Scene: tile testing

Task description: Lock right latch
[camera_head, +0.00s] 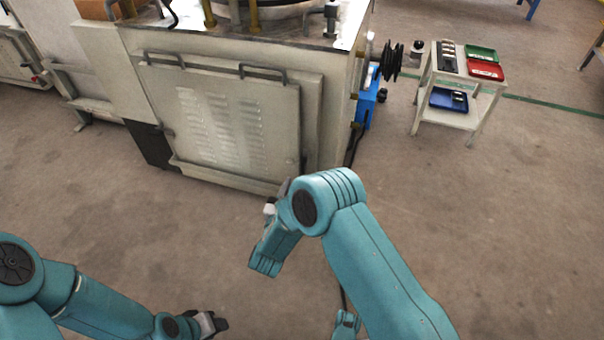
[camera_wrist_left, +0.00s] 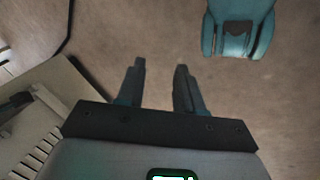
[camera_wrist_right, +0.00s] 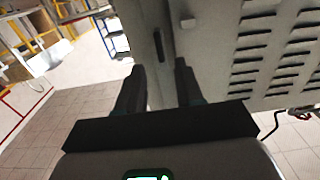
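The grey machine's louvred panel (camera_head: 240,125) has a small dark latch (camera_head: 303,165) at its lower right edge. In the right wrist view, a dark upright bar (camera_wrist_right: 158,45), which looks like this latch, lies ahead between the fingertips. My right gripper (camera_head: 285,187) is just below and left of the latch in the head view, mostly hidden by my arm. Its fingers (camera_wrist_right: 159,68) are apart with nothing between them; contact with the panel cannot be told. My left gripper (camera_head: 212,323) is low over the floor; its fingers (camera_wrist_left: 160,68) are apart and empty.
Two dark handles (camera_head: 263,72) run along the panel's top. A small cart (camera_head: 447,110) with red, green and blue trays stands right of the machine. A blue unit (camera_head: 367,100) and a dark cable are at the machine's right side. The floor in front is clear.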

